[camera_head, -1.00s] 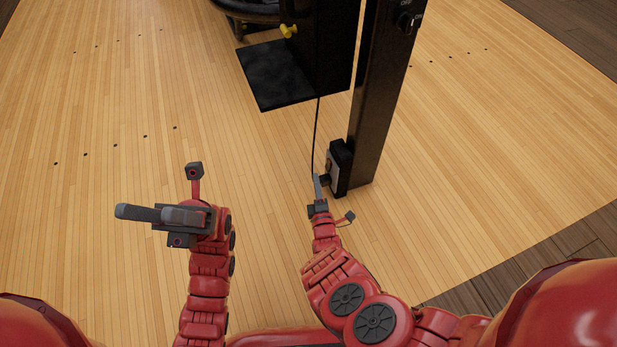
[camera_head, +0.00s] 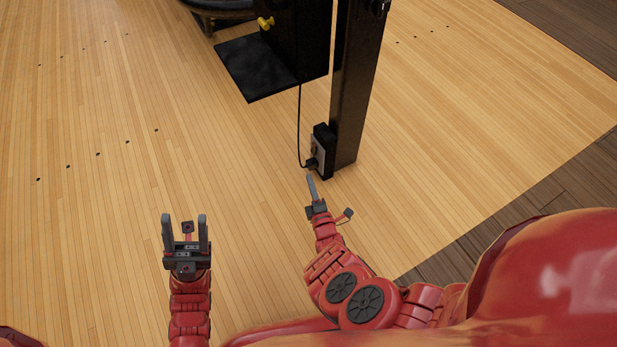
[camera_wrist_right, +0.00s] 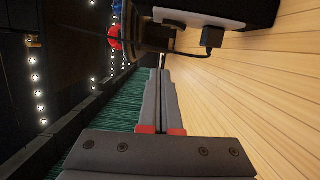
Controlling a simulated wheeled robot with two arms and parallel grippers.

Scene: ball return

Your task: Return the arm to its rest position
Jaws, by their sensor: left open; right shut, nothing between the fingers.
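My left gripper (camera_head: 186,232) is open and empty, above the wooden floor at the lower left of the head view, its two fingers pointing away from me. My right gripper (camera_head: 312,188) is shut with nothing in it, just in front of the foot of the black post. It also shows in the right wrist view (camera_wrist_right: 161,98), fingers together. A plug (camera_head: 311,163) with a black cord sits at the socket box (camera_head: 322,147) on the post. In the wrist view the plug (camera_wrist_right: 211,38) is at the box, apart from the fingers.
The black post (camera_head: 357,90) stands close ahead of my right gripper. A black flat plate (camera_head: 255,75) and a yellow knob (camera_head: 265,23) are at the back. The black cord (camera_head: 299,120) hangs beside the post. The wooden floor (camera_head: 90,220) at the left is clear.

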